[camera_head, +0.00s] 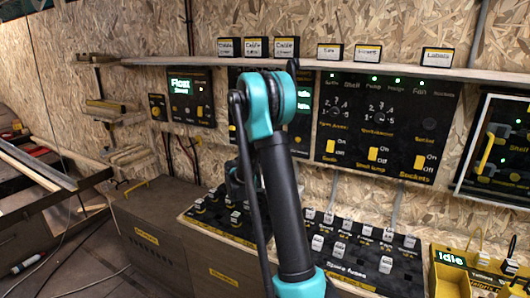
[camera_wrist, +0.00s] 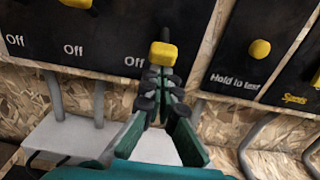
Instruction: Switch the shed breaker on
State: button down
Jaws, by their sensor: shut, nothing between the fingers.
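In the wrist view my gripper (camera_wrist: 163,78) is shut and empty, its fingers pointing up the picture at a dark panel. A yellow switch lever (camera_wrist: 163,53) shows just beyond the fingertips, beside an "Off" label; I cannot tell whether they touch. Another yellow lever (camera_wrist: 76,3) is cut by the top edge, above a second "Off" label. No label reading "Shed" is legible in the wrist view, so I cannot tell which lever is the shed breaker. In the head view my arm covers much of the middle panel (camera_head: 234,76) and hides the gripper's fingertips.
A yellow "Hold to test" button (camera_wrist: 260,49) sits right of the lever. In the head view a switch panel (camera_head: 345,145) with yellow switches stands right of my arm. A shelf (camera_head: 390,70) with labelled boxes runs above. A bench of spare fuses (camera_head: 345,268) lies below.

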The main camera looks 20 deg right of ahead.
jog(key=r+g+y, duration=0.2)
jog(key=r, duration=0.1)
jog(key=r+g+y, duration=0.1)
jog(key=g+y, duration=0.1)
jog(key=shift+s+a+r, duration=0.15)
jog(key=shift+s+a, duration=0.2)
jog(key=shift+a, duration=0.05)
jog(key=shift+r, duration=0.2)
jog(key=shift+r, duration=0.6)
jog(key=shift+f, duration=0.1)
notch_tip(320, 180, down, 4)
jog(key=s+a, duration=0.1)
jog(key=s+a+r, duration=0.5)
jog(key=r, duration=0.2)
jog(key=shift+s+r, duration=0.15)
jog(key=shift+r, duration=0.1)
jog(key=shift+a, duration=0.1)
